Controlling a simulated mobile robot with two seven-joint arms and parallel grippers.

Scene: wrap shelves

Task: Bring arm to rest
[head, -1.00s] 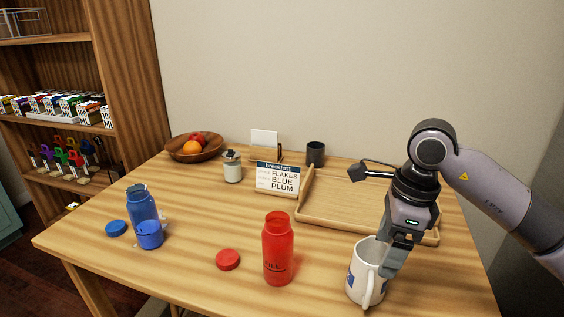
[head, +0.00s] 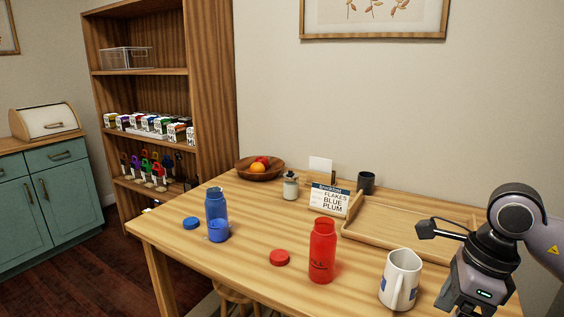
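My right arm comes in from the right, with its gripper (head: 462,303) low at the right edge of the table. The finger ends run out of the bottom of the head view, so their opening cannot be told. The white mug (head: 400,280) stands upright on the table just left of the gripper, with a gap between them in the picture. My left gripper is not in view.
A red bottle (head: 321,252), red lid (head: 279,257), blue bottle (head: 216,205), blue cup (head: 219,231) and blue lid (head: 191,223) stand on the table. A wooden tray (head: 376,237), breakfast sign (head: 329,199), jar (head: 290,186), fruit bowl (head: 259,172) and dark cup (head: 366,182) are behind.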

